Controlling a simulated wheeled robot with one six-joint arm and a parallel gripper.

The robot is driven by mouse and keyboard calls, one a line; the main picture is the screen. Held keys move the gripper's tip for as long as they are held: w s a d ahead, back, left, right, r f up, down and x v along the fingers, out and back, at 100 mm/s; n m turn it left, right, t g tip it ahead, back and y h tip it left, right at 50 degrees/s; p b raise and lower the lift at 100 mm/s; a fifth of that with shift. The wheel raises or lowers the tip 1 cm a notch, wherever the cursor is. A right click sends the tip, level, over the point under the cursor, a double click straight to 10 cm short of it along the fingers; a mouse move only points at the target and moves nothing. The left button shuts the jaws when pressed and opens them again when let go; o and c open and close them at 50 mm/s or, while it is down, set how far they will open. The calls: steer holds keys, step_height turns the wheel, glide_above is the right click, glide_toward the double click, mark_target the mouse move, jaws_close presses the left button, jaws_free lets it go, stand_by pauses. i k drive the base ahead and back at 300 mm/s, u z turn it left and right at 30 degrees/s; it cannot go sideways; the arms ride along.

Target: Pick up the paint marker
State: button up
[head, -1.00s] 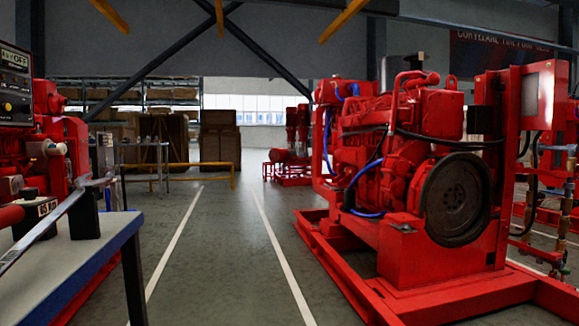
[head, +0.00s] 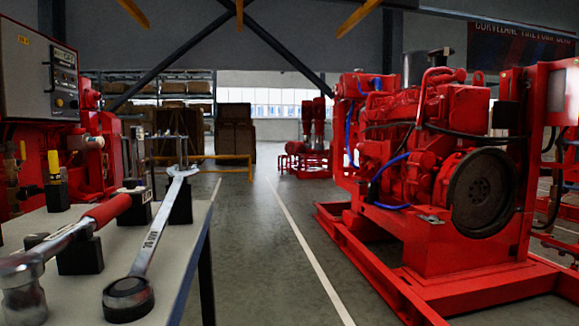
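A small upright stick with a yellow top (head: 54,163) stands in a black holder (head: 58,196) on the table at the left of the head view. It looks like the paint marker, but it is too small to be sure. Its lower part is hidden by the holder. My gripper is not in view.
The pale table (head: 195,232) also bears a red-handled tool (head: 105,211) and a long wrench (head: 150,245) on black blocks. A grey control cabinet (head: 35,68) stands behind it. A red engine (head: 420,170) on a red skid stands right. Open floor (head: 255,270) lies between.

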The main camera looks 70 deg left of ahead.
mark_target(52, 154)
steer(key=z, duration=1)
steer(key=i, duration=0.8)
steer(key=u, duration=4.75)
steer(key=i, duration=0.5)
steer(key=u, duration=0.05)
